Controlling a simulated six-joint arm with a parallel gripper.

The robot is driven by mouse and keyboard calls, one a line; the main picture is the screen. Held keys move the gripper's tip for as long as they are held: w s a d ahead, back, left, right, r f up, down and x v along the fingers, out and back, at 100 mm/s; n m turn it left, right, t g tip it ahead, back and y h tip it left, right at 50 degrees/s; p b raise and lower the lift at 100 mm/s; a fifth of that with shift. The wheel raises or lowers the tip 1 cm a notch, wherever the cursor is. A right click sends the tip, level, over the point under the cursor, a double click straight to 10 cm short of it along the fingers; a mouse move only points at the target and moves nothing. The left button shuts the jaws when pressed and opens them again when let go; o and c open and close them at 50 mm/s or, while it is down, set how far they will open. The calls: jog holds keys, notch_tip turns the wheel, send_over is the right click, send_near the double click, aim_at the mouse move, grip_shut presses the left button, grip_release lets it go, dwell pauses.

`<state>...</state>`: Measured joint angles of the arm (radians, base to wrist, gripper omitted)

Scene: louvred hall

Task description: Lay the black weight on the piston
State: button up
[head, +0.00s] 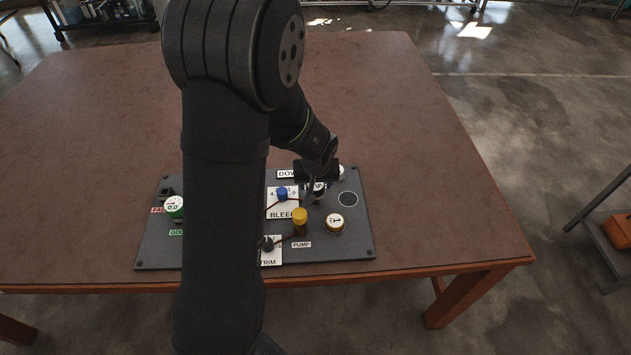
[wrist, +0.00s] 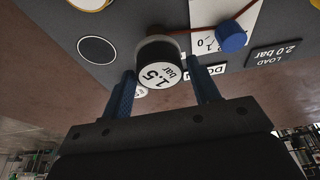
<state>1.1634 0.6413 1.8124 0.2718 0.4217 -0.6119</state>
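The black weight (wrist: 158,71) has a white top face marked 1.5 bar. In the wrist view it stands between the fingertips of my gripper (wrist: 163,68), with a small gap on each side. My gripper is open. In the head view the weight (head: 318,188) sits just under my gripper (head: 316,173), partly hidden by it. I cannot make out the piston clearly; a brownish part shows behind the weight, and whether the weight rests on it cannot be told.
A dark panel (head: 357,240) lies on the brown table (head: 430,190). A partly hidden white-topped disc (wrist: 140,92) is close by.

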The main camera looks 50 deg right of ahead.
jog(key=shift+o, duration=0.9)
jog(key=shift+r, duration=0.2)
jog(key=v, duration=1.2)
jog(key=shift+f, duration=0.2)
jog(key=x, duration=1.2)
jog(key=shift+r, duration=0.15)
